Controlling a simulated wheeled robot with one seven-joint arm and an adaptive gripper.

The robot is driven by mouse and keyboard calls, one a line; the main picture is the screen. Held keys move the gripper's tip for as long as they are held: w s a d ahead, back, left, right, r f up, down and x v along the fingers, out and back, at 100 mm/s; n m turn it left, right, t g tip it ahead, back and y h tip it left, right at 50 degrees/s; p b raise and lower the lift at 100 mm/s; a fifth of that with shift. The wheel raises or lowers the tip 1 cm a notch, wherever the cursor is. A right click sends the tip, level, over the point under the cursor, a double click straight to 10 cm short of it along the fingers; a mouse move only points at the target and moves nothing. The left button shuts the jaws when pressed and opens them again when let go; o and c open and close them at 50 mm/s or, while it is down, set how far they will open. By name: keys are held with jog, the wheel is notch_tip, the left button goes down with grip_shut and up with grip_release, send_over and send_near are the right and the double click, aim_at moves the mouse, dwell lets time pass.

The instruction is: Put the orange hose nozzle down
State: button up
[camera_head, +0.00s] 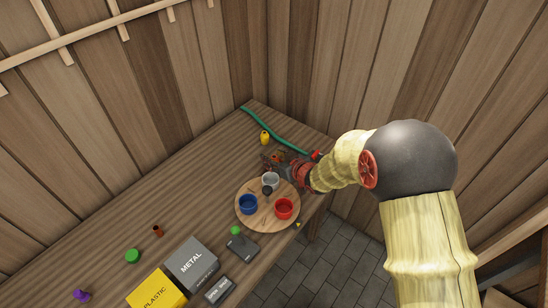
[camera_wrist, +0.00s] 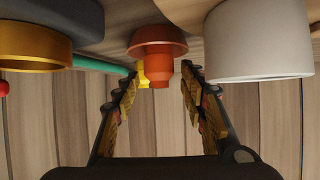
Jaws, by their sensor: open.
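The orange hose nozzle (camera_wrist: 157,38) shows in the wrist view, where the picture is upside down; its wide end meets the wooden surface and its narrow end points away from it. My gripper (camera_wrist: 162,84) is open, with one finger on each side of the nozzle's narrow end and a visible gap to both. In the head view my gripper (camera_head: 279,160) is low over the far right part of the bench. There the nozzle is small and mostly hidden by the gripper, so contact with the bench is hard to judge.
A white cup (camera_head: 271,179), blue cup (camera_head: 248,204) and red cup (camera_head: 284,208) stand on a round board (camera_head: 265,221) close to my gripper. A yellow object (camera_head: 264,138) and green hose (camera_head: 275,128) lie behind. The bench's left middle (camera_head: 185,200) is mostly clear.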

jog(key=s+d+r+m+h+p, duration=0.25)
jog(key=s+d+r, duration=0.45)
jog(key=d+r, duration=0.35)
jog(key=s+d+r+m+h+p, duration=0.15)
jog(key=s+d+r+h, duration=0.25)
jog(key=s+d+r, duration=0.45)
jog(key=s+r+m+g, duration=0.1)
jog(key=s+r, duration=0.3)
jog(key=s, duration=0.7)
jog(key=s+r+m+g, duration=0.1)
jog(key=s+r+g, duration=0.2)
jog(key=s, duration=0.8)
jog(key=shift+s+d+r+g, duration=0.25)
jog(key=shift+s+r+g, duration=0.05)
jog(key=shift+r, duration=0.3)
jog(key=shift+c, duration=1)
